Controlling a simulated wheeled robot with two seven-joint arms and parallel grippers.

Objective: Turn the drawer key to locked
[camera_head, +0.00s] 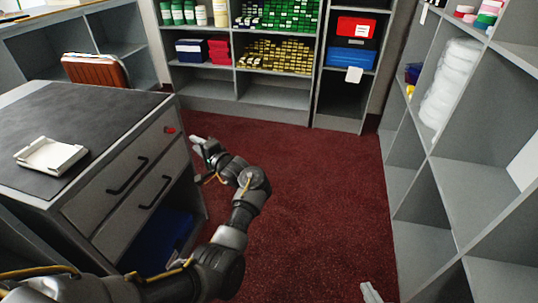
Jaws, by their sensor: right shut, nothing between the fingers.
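A small red drawer key (170,130) sits in the front of the grey drawer unit (140,148), near the upper right corner of the top drawer. I cannot make out which way it is turned. My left gripper (199,144) is just right of the key, apart from it, with its fingers toward the drawer front. Its fingers are too small to tell open or shut. My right gripper (371,292) shows only its fingertips at the bottom edge, shut and empty, far from the key.
The drawer unit has black handles, and a white tray (50,156) lies on its dark top. A blue bin (160,238) is in the open space below the drawers. Grey shelves (440,195) stand at the right and back. The red carpet (310,185) between is clear.

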